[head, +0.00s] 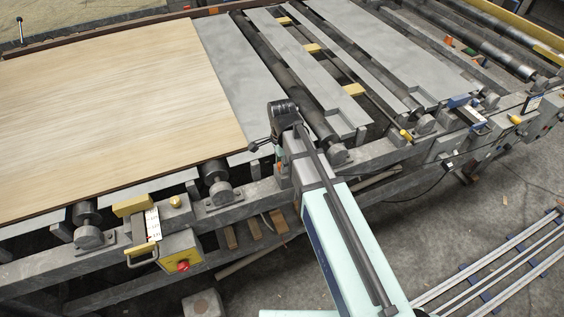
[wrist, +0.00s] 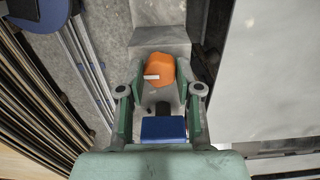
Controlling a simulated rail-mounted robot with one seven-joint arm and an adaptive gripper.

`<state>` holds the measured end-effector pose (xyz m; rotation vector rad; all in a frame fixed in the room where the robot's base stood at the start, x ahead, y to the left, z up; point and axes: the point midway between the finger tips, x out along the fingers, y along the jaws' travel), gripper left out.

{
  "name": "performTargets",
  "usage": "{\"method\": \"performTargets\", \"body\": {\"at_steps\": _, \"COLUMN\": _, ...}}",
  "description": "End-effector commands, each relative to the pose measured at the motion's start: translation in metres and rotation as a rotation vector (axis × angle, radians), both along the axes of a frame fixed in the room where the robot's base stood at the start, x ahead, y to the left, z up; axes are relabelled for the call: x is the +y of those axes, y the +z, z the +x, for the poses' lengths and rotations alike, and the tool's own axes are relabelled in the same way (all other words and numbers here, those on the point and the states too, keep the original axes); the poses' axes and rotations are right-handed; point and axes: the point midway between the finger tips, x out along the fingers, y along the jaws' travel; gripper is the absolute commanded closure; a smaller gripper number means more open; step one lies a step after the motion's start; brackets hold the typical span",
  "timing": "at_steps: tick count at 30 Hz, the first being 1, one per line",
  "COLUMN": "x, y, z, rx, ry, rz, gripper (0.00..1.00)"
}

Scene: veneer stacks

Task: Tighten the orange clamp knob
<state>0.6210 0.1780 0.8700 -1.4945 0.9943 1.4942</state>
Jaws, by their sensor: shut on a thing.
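The orange clamp knob (wrist: 160,68) sits in the upper middle of the wrist view, with a small white bar mark on its face. My gripper (wrist: 161,74) has its two green fingers on either side of the knob, shut on it. In the head view my arm reaches to the front rail of the roller table, and I cannot make out the knob there for certain. A blue block (wrist: 163,129) shows just below the knob between the fingers.
A wide wooden veneer sheet (head: 105,100) lies on the table left of my arm. Rollers and grey slats (head: 310,70) are to the right. A yellow box with a red button (head: 182,262) hangs on the front rail. Floor rails (head: 490,265) run at lower right.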

Motion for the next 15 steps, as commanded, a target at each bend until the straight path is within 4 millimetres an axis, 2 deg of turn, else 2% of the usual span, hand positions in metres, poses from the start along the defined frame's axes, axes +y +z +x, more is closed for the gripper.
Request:
{"method": "performTargets", "body": {"at_steps": 7, "x": -0.0007, "y": -0.0013, "z": -0.0019, "rx": 0.005, "ry": -0.001, "rz": -0.002, "gripper": 1.0}}
{"method": "performTargets", "body": {"at_steps": 8, "x": -0.0007, "y": -0.0013, "z": -0.0019, "rx": 0.005, "ry": -0.001, "rz": -0.002, "gripper": 0.55}}
{"method": "performTargets", "body": {"at_steps": 9, "x": -0.0006, "y": -0.0012, "z": -0.0018, "rx": 0.005, "ry": -0.001, "rz": -0.002, "gripper": 0.41}}
{"method": "performTargets", "body": {"at_steps": 15, "x": -0.0004, "y": -0.0006, "z": -0.0009, "rx": 0.002, "ry": 0.0, "rz": -0.001, "gripper": 0.4}}
